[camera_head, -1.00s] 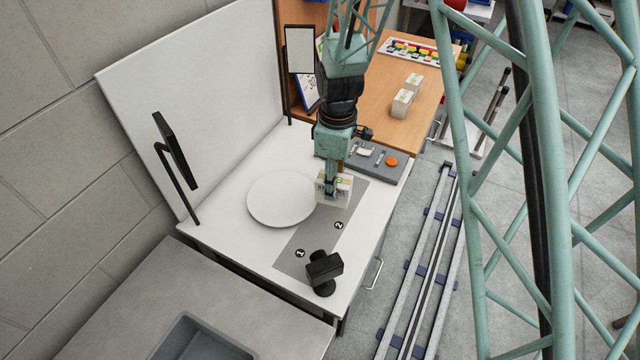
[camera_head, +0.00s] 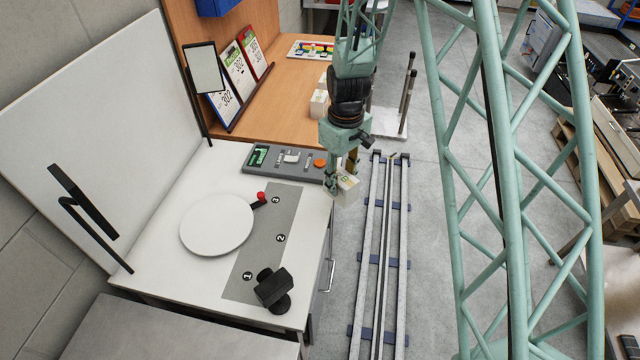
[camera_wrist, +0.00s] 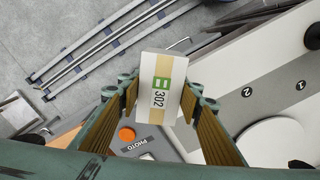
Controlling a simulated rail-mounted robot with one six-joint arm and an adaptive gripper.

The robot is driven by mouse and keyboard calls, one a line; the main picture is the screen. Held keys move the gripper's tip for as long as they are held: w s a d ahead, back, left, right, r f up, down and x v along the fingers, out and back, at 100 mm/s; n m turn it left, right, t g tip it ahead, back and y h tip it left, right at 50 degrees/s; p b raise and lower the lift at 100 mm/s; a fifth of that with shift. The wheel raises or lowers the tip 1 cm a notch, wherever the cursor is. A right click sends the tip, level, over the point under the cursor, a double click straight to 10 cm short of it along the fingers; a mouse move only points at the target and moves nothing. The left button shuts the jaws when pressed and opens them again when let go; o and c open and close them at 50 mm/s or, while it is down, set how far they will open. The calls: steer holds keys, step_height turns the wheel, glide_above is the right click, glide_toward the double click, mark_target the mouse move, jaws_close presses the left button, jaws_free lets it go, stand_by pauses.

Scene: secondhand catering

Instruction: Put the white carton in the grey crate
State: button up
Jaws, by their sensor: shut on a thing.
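The white carton (camera_head: 348,188) has a beige band and a green label with "302", which reads clearly in the wrist view (camera_wrist: 158,90). My gripper (camera_head: 343,178) is shut on it, with one finger on each side. It holds the carton in the air past the right edge of the white table (camera_head: 165,262), over the floor side by the rails. The carton looks tilted in the head view. I do not see a grey crate that I can make out in either view.
On the white table are a round white plate (camera_head: 216,225), a grey numbered strip (camera_head: 262,262), a black device (camera_head: 273,290) and a grey control panel (camera_head: 285,160) with an orange button. Floor rails (camera_head: 380,260) run beside it. A wooden table (camera_head: 275,105) holds other cartons (camera_head: 318,103).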

steer(key=w+d+f+m+b, duration=0.1)
steer(key=d+f+m+b, duration=0.15)
steer(key=d, duration=0.45)
steer(key=w+d+f+m+b, duration=0.1)
steer(key=d+f+m, duration=0.15)
steer(key=d, duration=0.35)
steer(key=d+f+m+b, duration=0.2)
steer(key=d+f+b, duration=0.2)
steer(key=f+b, duration=0.6)
steer(key=shift+d+f+m, duration=0.15)
steer(key=shift+m, duration=0.15)
